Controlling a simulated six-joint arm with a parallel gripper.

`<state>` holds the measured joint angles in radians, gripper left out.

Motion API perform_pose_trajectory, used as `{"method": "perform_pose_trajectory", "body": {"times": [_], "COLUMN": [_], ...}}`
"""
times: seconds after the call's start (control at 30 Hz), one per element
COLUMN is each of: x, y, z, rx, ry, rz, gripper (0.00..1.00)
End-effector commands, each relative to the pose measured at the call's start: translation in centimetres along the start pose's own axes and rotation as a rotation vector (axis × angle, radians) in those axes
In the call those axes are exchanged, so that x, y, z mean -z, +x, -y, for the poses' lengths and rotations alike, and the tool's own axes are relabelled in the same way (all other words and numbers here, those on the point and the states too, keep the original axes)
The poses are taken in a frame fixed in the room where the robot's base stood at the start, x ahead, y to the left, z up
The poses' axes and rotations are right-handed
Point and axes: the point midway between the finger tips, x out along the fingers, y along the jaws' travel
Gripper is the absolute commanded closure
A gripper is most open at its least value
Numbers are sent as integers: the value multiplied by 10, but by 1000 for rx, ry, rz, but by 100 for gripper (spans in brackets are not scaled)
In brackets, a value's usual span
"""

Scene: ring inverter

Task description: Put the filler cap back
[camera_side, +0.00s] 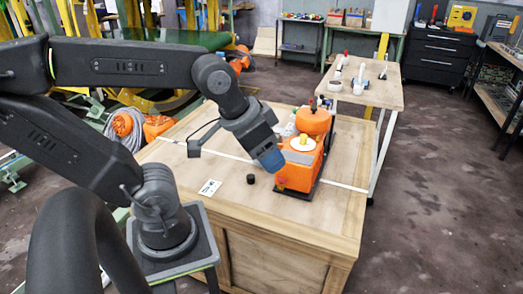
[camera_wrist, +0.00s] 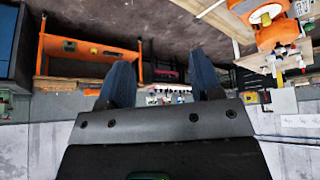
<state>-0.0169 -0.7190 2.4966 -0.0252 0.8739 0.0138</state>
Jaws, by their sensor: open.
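An orange machine (camera_side: 298,172) stands on a wooden crate-like table, with a white disc and a yellow knob (camera_side: 303,139) on its top. A small black round piece (camera_side: 250,179), which may be the filler cap, lies on the table left of the machine. My gripper (camera_side: 270,160) has blue fingers and is just left of the machine in the side view, above the black piece's height. I cannot tell whether it touches the machine. In the wrist view my gripper (camera_wrist: 164,78) is open, with nothing seen between its fingers. The filler opening cannot be made out.
A white card (camera_side: 209,187) lies on the wooden table (camera_side: 290,223), whose front part is mostly clear. A second bench (camera_side: 380,93) with white and red-topped items stands behind to the right. A coiled hose (camera_side: 128,127) and orange item are at the left.

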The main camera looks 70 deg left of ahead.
Motion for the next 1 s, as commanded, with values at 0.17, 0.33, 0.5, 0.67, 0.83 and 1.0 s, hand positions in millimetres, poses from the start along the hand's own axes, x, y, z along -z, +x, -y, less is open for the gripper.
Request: {"method": "perform_pose_trajectory", "body": {"times": [0.17, 0.33, 0.5, 0.67, 0.83, 1.0], "x": [-7, -7, -6, 9, 52, 88], "y": [-6, -5, -5, 8, 50, 106], "z": [0, 0, 0, 2, 24, 79], "rx": [12, 12, 11, -12, -57, -34], "ry": [19, 18, 16, -27, -179, -392], "rz": [0, 0, 0, 7, -5, -42], "gripper": [36, 36, 36, 36, 36, 36]}}
